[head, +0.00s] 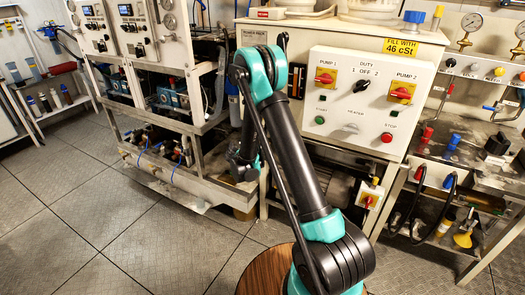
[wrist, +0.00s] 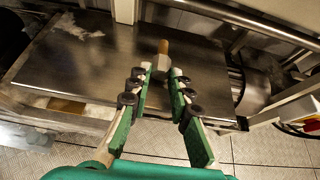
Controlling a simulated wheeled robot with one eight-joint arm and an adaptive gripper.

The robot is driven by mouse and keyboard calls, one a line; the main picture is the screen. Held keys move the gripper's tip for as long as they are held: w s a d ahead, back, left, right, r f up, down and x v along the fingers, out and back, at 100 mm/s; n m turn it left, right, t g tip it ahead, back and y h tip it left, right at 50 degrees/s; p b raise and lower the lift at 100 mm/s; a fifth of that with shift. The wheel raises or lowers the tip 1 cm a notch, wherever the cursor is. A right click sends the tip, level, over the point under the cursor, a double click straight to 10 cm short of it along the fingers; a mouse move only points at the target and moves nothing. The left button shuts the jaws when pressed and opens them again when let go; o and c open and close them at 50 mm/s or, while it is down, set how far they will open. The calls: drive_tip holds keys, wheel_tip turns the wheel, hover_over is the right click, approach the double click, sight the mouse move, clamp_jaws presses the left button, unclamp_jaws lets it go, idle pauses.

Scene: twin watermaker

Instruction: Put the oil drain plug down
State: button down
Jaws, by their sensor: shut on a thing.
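The oil drain plug (wrist: 162,58), a small piece with an orange-brown top and a grey lower part, is at the tips of my gripper (wrist: 161,74) in the wrist view. The two green fingers with black pads are shut on it from either side. Below it is a dark flat metal plate (wrist: 85,65); I cannot tell whether the plug touches it. In the head view my gripper (head: 243,168) is low behind my arm, by the lower frames of the machines, and the plug cannot be made out there.
The pump cabinet (head: 340,115) with switches and buttons stands behind my arm. A metal bench (head: 470,165) with hoses and fittings is at the right. In the wrist view, rails (wrist: 285,100) and a dark cylinder (wrist: 252,88) border the plate's right side. The floor at left is clear.

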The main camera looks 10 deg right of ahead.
drive_tip(key=shift+w+d+f, duration=0.1)
drive_tip(key=shift+w+f, duration=0.05)
drive_tip(key=shift+f, duration=0.1)
drive_tip(key=shift+f, duration=0.1)
drive_tip(key=c, duration=1.4)
unclamp_jaws()
